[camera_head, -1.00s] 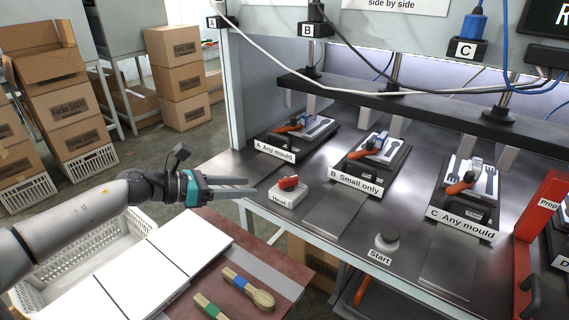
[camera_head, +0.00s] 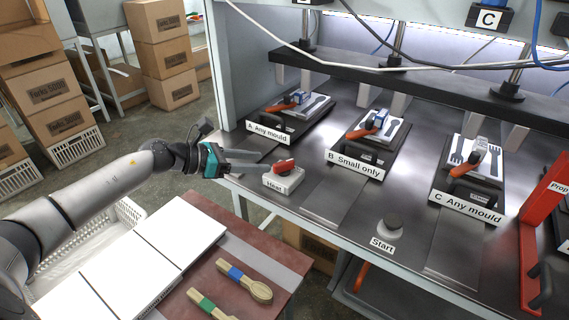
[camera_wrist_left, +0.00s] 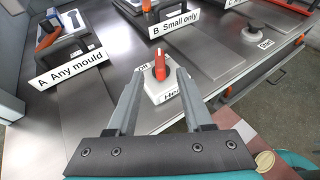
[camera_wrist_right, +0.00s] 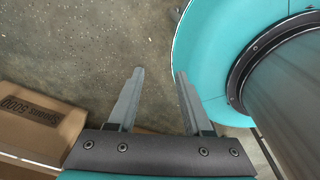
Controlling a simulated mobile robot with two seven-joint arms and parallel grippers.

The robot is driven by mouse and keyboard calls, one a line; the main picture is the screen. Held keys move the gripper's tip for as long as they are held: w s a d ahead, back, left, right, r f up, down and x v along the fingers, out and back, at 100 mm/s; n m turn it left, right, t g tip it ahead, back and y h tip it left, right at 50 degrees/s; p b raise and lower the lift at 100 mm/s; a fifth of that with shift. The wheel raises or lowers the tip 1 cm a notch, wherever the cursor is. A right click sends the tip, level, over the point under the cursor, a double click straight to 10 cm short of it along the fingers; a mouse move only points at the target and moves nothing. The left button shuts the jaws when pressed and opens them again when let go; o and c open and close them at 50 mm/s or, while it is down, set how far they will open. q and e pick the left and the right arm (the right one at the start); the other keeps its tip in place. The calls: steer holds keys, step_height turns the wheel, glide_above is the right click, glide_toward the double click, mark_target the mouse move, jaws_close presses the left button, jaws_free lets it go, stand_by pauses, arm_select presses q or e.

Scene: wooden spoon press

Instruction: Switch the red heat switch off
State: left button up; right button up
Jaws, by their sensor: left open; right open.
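The red heat switch (camera_head: 285,167) stands on a white box (camera_head: 281,182) labelled Heat, near the left front edge of the metal press table. In the left wrist view the red knob (camera_wrist_left: 160,66) points away from the gripper, with an "Off" mark to its left; any opposite mark is hidden behind a finger. My left gripper (camera_head: 261,161) is open and empty, just left of the switch. In its wrist view the knob lies between the two fingertips in the picture; contact cannot be told. My right gripper (camera_wrist_right: 159,73) is open and empty over the floor, seen only in its own wrist view.
Mould plates A (camera_head: 268,133), B (camera_head: 356,164) and C (camera_head: 468,207) sit behind and right of the switch. A Start button (camera_head: 389,225) is to the right.

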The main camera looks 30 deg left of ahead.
mark_target(281, 163)
arm_select(q)
steer(key=x, duration=0.8)
steer(key=shift+w+d+f+b, duration=0.1)
steer(key=shift+f+b, duration=0.05)
steer(key=shift+b, duration=0.2)
jaws_close()
